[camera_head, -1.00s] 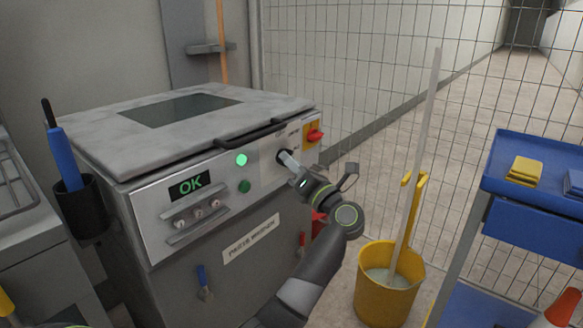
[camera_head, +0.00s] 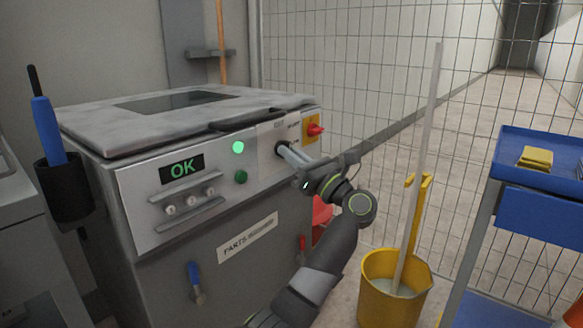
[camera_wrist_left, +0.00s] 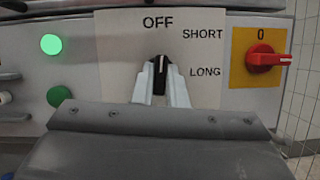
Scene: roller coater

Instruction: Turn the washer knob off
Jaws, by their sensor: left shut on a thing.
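The washer knob (camera_wrist_left: 160,66) is black with a white pointer line, on a pale plate marked OFF, SHORT and LONG. In the left wrist view its line points up toward OFF. My left gripper (camera_wrist_left: 160,80) has one finger on each side of the knob and is shut on it. In the head view the gripper (camera_head: 287,151) reaches the front panel from the right, and its fingers partly hide the knob (camera_head: 280,149). The parts washer (camera_head: 190,210) has its lid down and its display (camera_head: 182,168) reads OK. My right gripper is out of view.
A red switch (camera_wrist_left: 265,59) on a yellow plate sits right of the knob. A green lamp (camera_wrist_left: 50,44) is lit on the left, above a green button (camera_wrist_left: 60,96). A yellow bucket (camera_head: 378,305) with a pole and a blue cart (camera_head: 540,215) stand to the right.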

